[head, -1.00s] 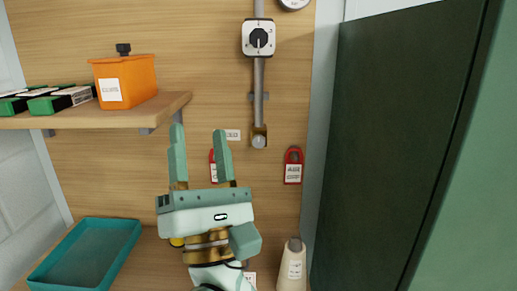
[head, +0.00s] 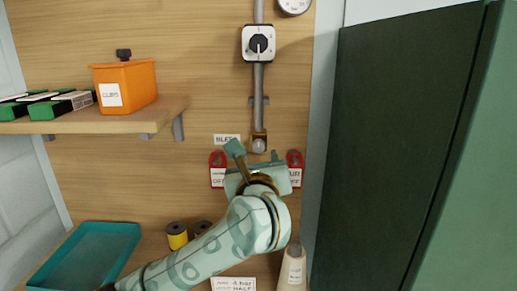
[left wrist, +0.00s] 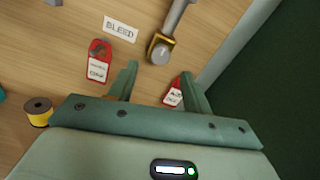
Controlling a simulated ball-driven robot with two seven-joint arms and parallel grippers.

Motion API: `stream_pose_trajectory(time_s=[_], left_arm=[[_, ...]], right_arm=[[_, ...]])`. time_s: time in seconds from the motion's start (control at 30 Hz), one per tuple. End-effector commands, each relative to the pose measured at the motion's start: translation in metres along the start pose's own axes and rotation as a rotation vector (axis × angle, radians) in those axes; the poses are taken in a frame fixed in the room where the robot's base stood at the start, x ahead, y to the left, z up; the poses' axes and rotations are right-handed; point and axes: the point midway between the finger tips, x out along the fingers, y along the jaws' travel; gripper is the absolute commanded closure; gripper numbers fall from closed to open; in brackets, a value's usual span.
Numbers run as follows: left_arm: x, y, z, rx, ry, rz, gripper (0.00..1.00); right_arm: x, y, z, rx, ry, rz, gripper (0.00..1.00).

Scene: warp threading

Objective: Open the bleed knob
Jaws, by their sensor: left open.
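The bleed knob (head: 259,146) is a small round grey knob on a brass fitting at the lower end of a vertical grey pipe on the wood wall. It also shows in the left wrist view (left wrist: 160,54), beside the BLEED label (left wrist: 120,29). My left gripper (head: 255,152) is just below the knob in the head view, largely hidden behind its own wrist. In the left wrist view its two fingers (left wrist: 158,88) are apart with nothing between them, pointing toward the knob, which lies beyond the tips. My right gripper is not in view.
Red tags hang on both sides of the knob, left (head: 218,170) and right (head: 294,169). A dial valve (head: 258,43) sits higher on the pipe. A shelf (head: 110,121) holds an orange bin (head: 130,86). A teal tray (head: 60,279), yellow spool (head: 177,236) and pale cone (head: 292,270) stand below. A dark green panel (head: 400,150) closes the right.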

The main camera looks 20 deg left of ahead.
Motion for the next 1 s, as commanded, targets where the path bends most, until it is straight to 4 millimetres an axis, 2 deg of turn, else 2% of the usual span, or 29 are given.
stream_pose_trajectory(time_s=[0.1,0.3,0.43,0.67,0.7,0.8,0.87,1.0], left_arm=[[0.028,0.001,0.002,0.003,-0.002,0.004,0.51],[0.056,0.000,0.001,0.001,-0.002,0.001,0.51],[0.062,0.000,0.001,0.000,-0.001,0.000,0.51],[0.064,0.000,0.000,0.000,-0.001,0.000,0.51],[0.064,0.000,0.000,0.000,-0.001,0.000,0.53],[0.063,0.000,0.000,0.000,-0.001,0.000,0.81],[0.063,0.000,0.000,0.000,-0.001,0.000,0.95],[0.063,0.000,0.000,0.001,-0.001,0.000,0.95]], right_arm=[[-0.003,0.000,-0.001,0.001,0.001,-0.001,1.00],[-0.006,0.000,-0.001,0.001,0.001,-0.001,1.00],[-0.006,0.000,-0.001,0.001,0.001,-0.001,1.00],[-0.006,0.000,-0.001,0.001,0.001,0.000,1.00],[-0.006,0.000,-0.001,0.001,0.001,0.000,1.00],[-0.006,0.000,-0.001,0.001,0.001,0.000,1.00],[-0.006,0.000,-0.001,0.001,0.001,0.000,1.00],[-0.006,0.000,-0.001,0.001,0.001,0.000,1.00]])
